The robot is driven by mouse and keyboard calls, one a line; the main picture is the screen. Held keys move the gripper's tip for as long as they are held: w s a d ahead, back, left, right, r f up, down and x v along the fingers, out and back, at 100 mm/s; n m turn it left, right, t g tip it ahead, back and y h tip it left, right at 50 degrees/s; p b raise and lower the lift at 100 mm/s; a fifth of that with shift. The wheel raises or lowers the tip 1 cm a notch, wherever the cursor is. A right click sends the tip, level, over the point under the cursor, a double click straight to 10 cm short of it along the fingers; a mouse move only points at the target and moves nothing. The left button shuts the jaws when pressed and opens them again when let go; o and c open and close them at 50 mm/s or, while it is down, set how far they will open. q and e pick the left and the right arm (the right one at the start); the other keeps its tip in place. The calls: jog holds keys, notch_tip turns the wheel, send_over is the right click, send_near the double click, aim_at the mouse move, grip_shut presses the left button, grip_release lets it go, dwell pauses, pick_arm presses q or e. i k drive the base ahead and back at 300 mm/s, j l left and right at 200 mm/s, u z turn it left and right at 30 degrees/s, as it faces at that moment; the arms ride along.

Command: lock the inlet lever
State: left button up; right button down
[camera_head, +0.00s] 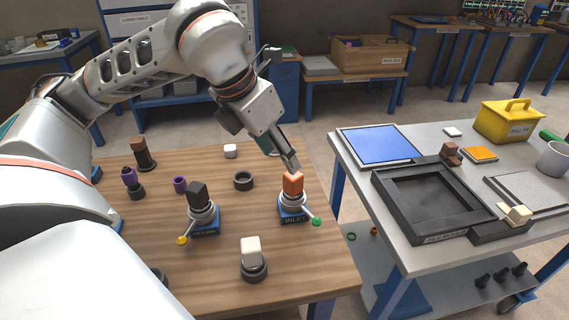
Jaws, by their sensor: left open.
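The inlet fixture (292,217) stands at the right part of the wooden table, with a blue base marked INLET and an orange block on top (293,184). Its lever, with a green knob (316,222), points toward the lower right. My left gripper (291,163) is just above the orange block, pointing down and to the right; it is open. Whether its fingers touch the block I cannot tell. A second fixture (203,218) with a black block and a yellow-knobbed lever (182,240) stands to the left. My right gripper is not in view.
A cream block on a dark round base (253,262) stands in front of the fixtures. A dark ring (243,181) and a purple ring (180,184) lie behind. A grey table (420,254) with a black tray (377,192) stands at right, across a gap.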

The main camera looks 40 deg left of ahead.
aim_at(315, 222)
jog(key=k, duration=1)
